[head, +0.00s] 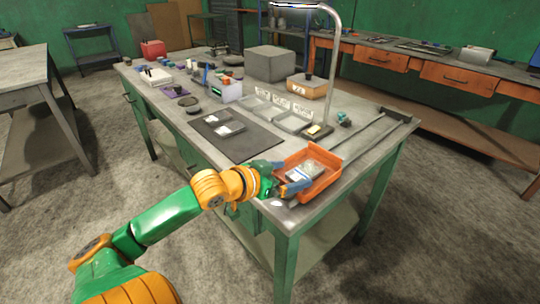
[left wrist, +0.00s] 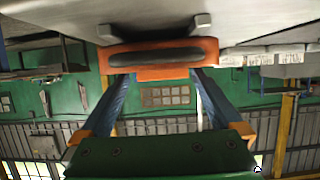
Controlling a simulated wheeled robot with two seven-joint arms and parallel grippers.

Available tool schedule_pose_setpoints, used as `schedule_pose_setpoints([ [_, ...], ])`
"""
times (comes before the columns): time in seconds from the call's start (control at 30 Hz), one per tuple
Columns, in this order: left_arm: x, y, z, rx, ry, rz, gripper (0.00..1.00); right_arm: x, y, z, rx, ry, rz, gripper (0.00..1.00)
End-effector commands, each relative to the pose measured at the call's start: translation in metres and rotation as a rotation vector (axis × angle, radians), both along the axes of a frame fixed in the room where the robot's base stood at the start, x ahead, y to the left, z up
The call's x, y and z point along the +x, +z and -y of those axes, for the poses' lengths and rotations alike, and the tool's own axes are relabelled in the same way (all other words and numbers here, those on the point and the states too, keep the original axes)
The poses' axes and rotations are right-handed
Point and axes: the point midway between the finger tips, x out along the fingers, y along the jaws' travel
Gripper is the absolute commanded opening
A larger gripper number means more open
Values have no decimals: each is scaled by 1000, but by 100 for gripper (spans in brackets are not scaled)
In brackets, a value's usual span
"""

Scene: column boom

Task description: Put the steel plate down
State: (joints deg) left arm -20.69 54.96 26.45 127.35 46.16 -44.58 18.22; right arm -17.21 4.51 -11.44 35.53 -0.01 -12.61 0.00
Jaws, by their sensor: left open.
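An orange tray (head: 325,186) stands at the near right corner of the workbench. A flat grey piece with a pale patch, perhaps the steel plate (head: 308,167), lies in it; I cannot tell for sure. My left gripper (head: 287,176) is open at the tray's left side, its blue fingers spread. In the left wrist view, the fingers (left wrist: 158,76) stand on either side of an orange part with a dark slot (left wrist: 155,57), with nothing clearly held between them. Two grey pieces with pale labels (head: 229,129) lie on the dark mat (head: 250,145). My right gripper is not in view.
Behind the mat are shallow grey trays (head: 292,122) with label cards, an orange box (head: 307,86) and a grey block (head: 270,63). A curved lamp post (head: 333,70) rises near the right. The mat's near part is clear.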

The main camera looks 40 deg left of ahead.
Motion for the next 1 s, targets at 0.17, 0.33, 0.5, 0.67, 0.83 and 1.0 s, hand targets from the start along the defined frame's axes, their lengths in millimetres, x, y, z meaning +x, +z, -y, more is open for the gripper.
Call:
schedule_pose_setpoints([
  [0.17, -32, 14, -3, -3, 2, -4, 99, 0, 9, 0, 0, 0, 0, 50],
  [0.33, -60, 26, -5, -2, 3, -3, 99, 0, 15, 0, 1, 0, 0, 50],
  [0.5, -72, 31, -6, 3, 2, -1, 99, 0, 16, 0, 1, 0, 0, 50],
  [0.67, -73, 31, -6, 3, 0, -1, 99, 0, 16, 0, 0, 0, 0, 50],
  [0.83, -73, 31, -6, 4, 1, -1, 99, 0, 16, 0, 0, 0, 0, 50],
  [1.0, -73, 30, -6, 3, 1, -1, 99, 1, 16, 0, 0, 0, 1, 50],
])
